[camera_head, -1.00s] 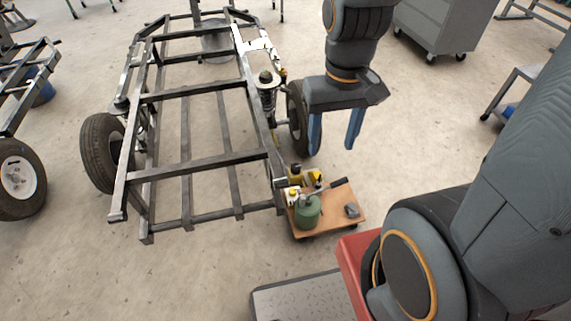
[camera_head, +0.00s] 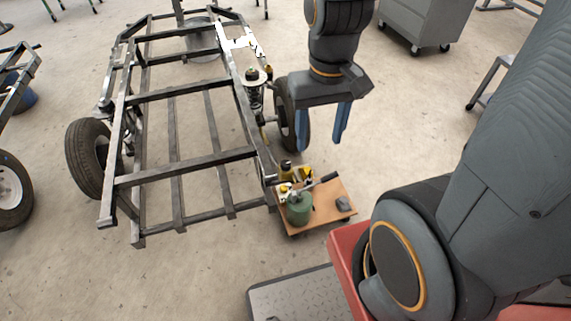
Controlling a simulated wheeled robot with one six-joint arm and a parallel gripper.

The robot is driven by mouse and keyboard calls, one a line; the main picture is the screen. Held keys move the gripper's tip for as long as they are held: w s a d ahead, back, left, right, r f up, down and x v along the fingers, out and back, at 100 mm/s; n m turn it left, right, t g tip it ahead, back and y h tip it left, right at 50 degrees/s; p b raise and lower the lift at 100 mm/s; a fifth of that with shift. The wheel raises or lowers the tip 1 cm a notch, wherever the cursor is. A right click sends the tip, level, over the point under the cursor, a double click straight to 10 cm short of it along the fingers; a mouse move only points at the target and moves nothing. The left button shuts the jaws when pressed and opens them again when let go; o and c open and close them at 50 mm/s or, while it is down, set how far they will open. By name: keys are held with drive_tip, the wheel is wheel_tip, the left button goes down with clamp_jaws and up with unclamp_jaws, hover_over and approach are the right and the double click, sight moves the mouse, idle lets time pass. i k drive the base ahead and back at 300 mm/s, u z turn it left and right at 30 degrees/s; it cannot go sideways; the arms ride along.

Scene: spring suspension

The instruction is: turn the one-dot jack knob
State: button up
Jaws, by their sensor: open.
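My gripper (camera_head: 321,142) hangs open and empty, its two blue fingers pointing down. In the picture it lies above the low cart and to the right of the frame's near wheel. I cannot make out a jack knob or any dot marking; the parts are too small to tell. Small yellow and dark items (camera_head: 286,172) sit at the cart's back left, by the frame's near right corner. A green rounded container (camera_head: 299,208) stands in front of them. A dark handle-like bar (camera_head: 322,181) slants up to the right behind it.
The low wooden-topped cart (camera_head: 326,216) also bears a small grey object (camera_head: 343,203). A metal vehicle frame (camera_head: 184,166) with wheels (camera_head: 90,158) and a spring unit (camera_head: 254,90) stands to the left. A grey cabinet (camera_head: 417,22) is behind. Floor right of my gripper is clear.

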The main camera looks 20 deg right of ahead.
sight(286, 165)
drive_tip(key=u, duration=2.2)
drive_tip(key=k, duration=1.1)
drive_tip(key=z, duration=1.75)
drive_tip(key=i, duration=1)
